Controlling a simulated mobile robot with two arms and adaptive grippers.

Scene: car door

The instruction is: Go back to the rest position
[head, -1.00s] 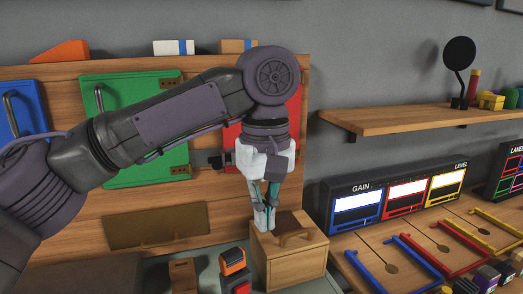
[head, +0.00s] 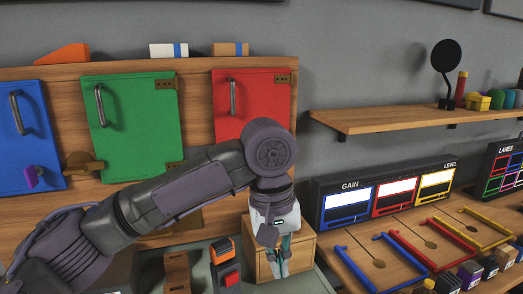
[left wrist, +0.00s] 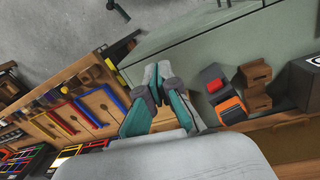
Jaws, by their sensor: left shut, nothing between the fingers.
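My left arm comes in from the lower left in the head view. Its gripper (head: 279,262) points down in front of a wooden box (head: 300,244), with its fingers shut and empty. In the left wrist view the teal and grey fingers of the left gripper (left wrist: 152,72) are together with nothing between them. My right gripper does not show in either view.
A wooden board holds a blue door (head: 28,140), a green door (head: 135,135) and a red door (head: 258,95), all with handles. An orange and black item (head: 222,250) and a wooden block (head: 177,272) stand below. A shelf (head: 400,117) and slider panel (head: 425,245) are at right.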

